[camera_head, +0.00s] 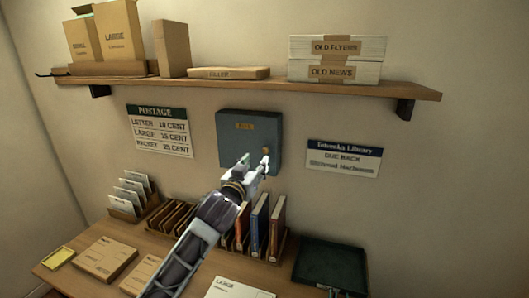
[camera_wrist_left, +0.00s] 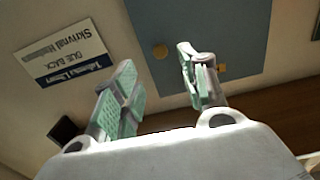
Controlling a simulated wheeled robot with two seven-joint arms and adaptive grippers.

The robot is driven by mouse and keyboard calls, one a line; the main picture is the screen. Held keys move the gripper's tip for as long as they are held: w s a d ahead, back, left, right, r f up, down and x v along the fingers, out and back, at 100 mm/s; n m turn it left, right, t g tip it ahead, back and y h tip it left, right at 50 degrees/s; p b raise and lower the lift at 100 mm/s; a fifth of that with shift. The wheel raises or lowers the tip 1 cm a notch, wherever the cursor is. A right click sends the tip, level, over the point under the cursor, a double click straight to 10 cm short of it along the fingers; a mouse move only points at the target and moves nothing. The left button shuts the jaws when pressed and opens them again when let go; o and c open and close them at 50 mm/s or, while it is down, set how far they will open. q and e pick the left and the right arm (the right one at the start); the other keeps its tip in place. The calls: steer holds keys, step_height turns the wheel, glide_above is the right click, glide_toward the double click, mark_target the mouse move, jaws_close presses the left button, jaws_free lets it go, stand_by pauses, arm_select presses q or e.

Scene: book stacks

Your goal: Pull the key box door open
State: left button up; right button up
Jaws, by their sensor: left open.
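The blue-grey key box (camera_head: 232,137) hangs on the wall under the shelf, its door shut flush, with a small label (camera_head: 245,126) on its front. A round brass knob (camera_head: 265,150) sits near the door's lower right. My left gripper (camera_head: 255,161) is in front of the door's lower part, its fingers apart and empty. In the left wrist view, which is upside down, the knob (camera_wrist_left: 160,51) shows between the two fingertips (camera_wrist_left: 156,68), against the blue door (camera_wrist_left: 228,28). I cannot tell whether either finger touches it.
The shelf (camera_head: 400,91) with boxes runs above the key box. A postage sign (camera_head: 160,130) and a library sign (camera_head: 343,158) flank it. Below, the desk holds upright books (camera_head: 260,225), a dark green tray (camera_head: 330,267) and parcels (camera_head: 104,259). The wall right of the box is flat.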

mark_target(265, 151)
arm_select(q)
steer(key=shift+p+x, duration=0.75)
steer(key=shift+x, duration=4.35)
jaws_close()
